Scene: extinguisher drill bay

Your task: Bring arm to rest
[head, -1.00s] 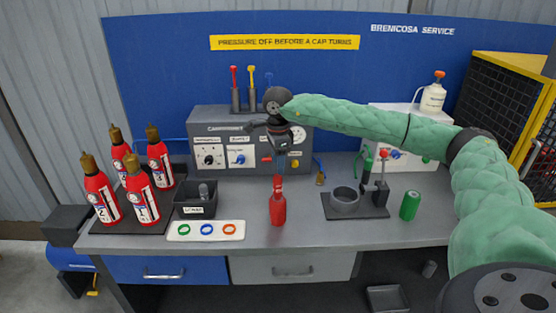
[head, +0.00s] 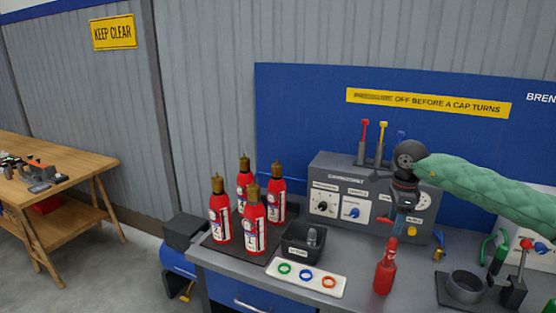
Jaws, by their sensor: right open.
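My right gripper (head: 399,222) hangs pointing down from the green-sleeved right arm (head: 490,188), which comes in from the right. My left gripper is not in view.
Several red extinguishers (head: 255,225) stand on a dark mat at the bench's left. A black bin (head: 297,249) and a white tray of coloured rings (head: 324,292) lie between them and the bottle. A ring-shaped holder (head: 466,283) is at right. A wooden table (head: 85,160) stands far left.

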